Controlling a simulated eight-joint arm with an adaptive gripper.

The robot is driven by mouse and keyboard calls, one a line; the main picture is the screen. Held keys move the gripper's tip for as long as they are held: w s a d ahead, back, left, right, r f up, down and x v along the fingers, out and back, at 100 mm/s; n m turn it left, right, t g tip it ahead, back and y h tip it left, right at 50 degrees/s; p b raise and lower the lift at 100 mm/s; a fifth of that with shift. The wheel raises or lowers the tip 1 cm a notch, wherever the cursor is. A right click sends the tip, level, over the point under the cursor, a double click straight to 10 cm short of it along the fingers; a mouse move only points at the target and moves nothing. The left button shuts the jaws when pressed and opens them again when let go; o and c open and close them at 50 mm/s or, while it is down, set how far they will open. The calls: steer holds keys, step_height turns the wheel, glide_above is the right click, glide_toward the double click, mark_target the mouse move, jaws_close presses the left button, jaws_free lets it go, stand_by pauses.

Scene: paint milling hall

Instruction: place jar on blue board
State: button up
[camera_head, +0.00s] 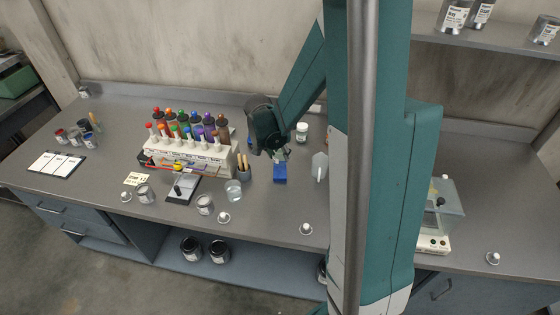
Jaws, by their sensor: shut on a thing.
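The small blue board (280,175) lies on the grey bench, left of my arm. My gripper (281,156) points down just above the far side of the board. It is shut on a small pale thing, probably the jar, which is mostly hidden by the fingers. I cannot tell whether that thing touches the board. Another small white jar (302,132) with a lid stands behind and to the right of my gripper.
A rack of colored bottles (188,150) stands to the left. A cup of wooden tools (243,173) and a glass beaker (233,189) are left of the board. A white scoop-like thing (320,166) is close on its right. The bench in front is mostly clear.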

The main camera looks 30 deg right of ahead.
mark_target(280, 160)
steer(key=shift+f, duration=0.1)
steer(key=shift+f, duration=1.95)
steer(key=shift+f+b, duration=0.2)
steer(key=shift+b, duration=0.25)
steer(key=o, duration=0.8)
steer(key=shift+r, duration=0.25)
steer(key=shift+p+v, duration=0.85)
steer(key=shift+v, duration=5)
steer(key=shift+a, duration=0.15)
steer(key=shift+a+r, duration=0.1)
steer(key=shift+r, duration=0.05)
